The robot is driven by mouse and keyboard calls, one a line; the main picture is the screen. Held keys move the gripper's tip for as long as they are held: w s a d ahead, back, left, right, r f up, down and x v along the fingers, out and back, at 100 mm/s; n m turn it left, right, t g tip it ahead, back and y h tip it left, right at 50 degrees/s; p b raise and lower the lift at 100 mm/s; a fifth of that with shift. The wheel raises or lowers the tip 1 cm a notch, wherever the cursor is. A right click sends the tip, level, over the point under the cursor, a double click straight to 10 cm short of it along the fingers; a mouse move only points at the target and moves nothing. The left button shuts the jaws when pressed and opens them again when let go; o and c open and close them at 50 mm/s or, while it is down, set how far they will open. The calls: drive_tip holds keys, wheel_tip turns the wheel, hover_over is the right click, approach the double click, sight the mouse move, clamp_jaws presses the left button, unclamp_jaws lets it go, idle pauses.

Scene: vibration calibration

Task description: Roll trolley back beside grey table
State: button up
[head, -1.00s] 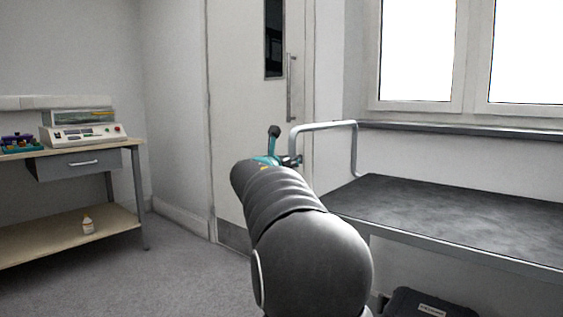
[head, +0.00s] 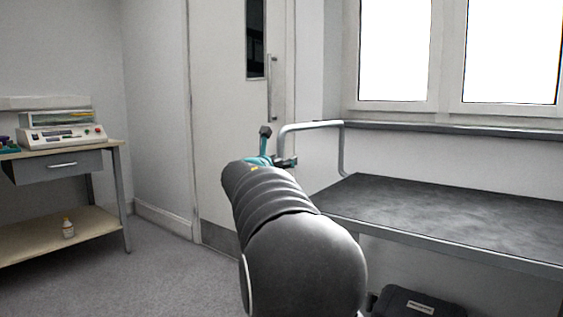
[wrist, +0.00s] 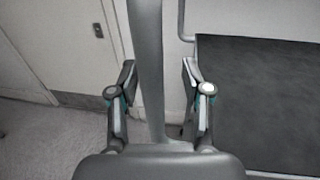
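The trolley (head: 430,205) stands at the right in the head view, with a dark top and a grey metal frame. Its bent metal handle (head: 312,125) rises at its left end. My gripper (head: 283,162) is at the handle's left upright in the head view, partly hidden behind my arm. In the wrist view, the handle bar (wrist: 150,60) runs between the two fingers of my gripper (wrist: 160,85). The fingers are apart, with a gap on the bar's right side. The trolley top (wrist: 265,100) shows at the right there. I cannot identify a separate grey table.
A bench with a pale top and grey legs (head: 123,200) stands at the left, carrying an instrument (head: 62,136). A door (head: 217,120) is behind my gripper. A black case (head: 415,303) sits beneath the trolley top. Floor at left is clear.

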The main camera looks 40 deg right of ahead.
drive_tip(key=shift+w, duration=0.1)
drive_tip(key=v, duration=1.2)
idle(0.4)
